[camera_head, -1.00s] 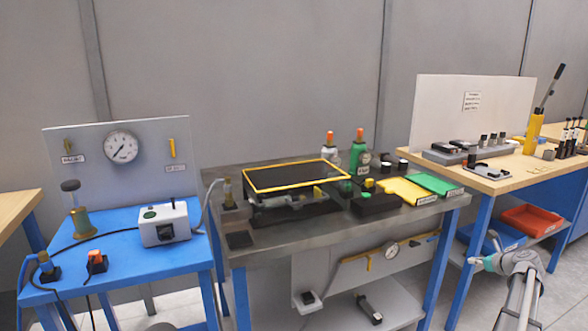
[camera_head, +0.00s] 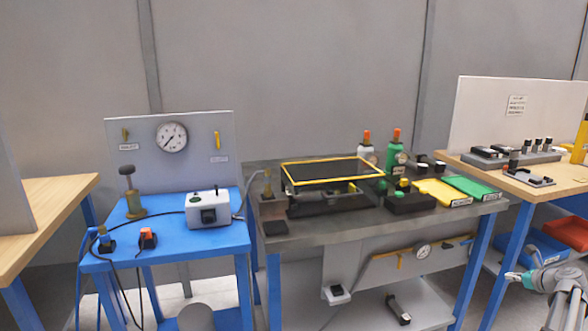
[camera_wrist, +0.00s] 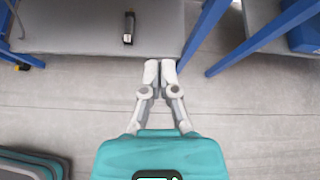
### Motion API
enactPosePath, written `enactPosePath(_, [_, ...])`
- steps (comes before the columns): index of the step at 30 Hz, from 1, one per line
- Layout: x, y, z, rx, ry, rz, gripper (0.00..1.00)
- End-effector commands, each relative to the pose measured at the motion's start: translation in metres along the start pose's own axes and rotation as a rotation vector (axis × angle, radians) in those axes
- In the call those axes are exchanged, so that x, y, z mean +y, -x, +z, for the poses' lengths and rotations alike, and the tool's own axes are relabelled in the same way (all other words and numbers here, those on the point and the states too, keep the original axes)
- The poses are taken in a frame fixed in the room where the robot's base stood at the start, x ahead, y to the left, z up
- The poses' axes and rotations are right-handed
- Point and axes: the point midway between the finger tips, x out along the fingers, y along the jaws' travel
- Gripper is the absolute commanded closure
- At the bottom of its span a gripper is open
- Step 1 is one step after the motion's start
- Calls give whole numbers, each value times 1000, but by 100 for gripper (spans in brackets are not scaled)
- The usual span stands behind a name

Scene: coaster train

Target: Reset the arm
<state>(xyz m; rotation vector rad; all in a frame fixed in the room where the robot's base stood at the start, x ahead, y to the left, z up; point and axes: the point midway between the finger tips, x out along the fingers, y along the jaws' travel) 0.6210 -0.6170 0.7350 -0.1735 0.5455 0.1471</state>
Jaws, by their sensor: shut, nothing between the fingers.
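My gripper (camera_wrist: 160,72) shows in the wrist view with its two pale fingertips together and nothing between them. It points at the grey floor near the edge of a grey lower shelf (camera_wrist: 80,25). In the head view part of my arm shows at the lower right corner, in front of the right bench and low beside the middle table's right legs. The fingertips are not clear in that view.
A blue table (camera_head: 175,242) with a gauge panel stands left. A grey metal table (camera_head: 330,228) with a yellow-framed black screen (camera_head: 333,172) stands in the middle. A wooden bench (camera_head: 470,166) with a red bin (camera_head: 568,233) below is at right. Floor around the gripper is clear.

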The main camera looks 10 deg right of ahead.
Motion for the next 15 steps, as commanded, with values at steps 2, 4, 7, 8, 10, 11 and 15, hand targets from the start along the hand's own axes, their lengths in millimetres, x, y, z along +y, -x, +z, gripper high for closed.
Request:
enactPosePath(2, [10, -5, 3, 8, 28, 14, 100])
enactPosePath(4, [17, -9, 5, 17, 54, 24, 100])
enactPosePath(7, [32, -18, 9, 30, 104, 48, 100])
enactPosePath(8, [37, -20, 10, 35, 119, 55, 100])
enactPosePath(10, [49, -27, 13, 47, 162, 74, 100])
enactPosePath(11, [56, -30, 15, 51, 182, 84, 100])
enactPosePath(15, [90, -46, 22, 79, 297, 136, 100])
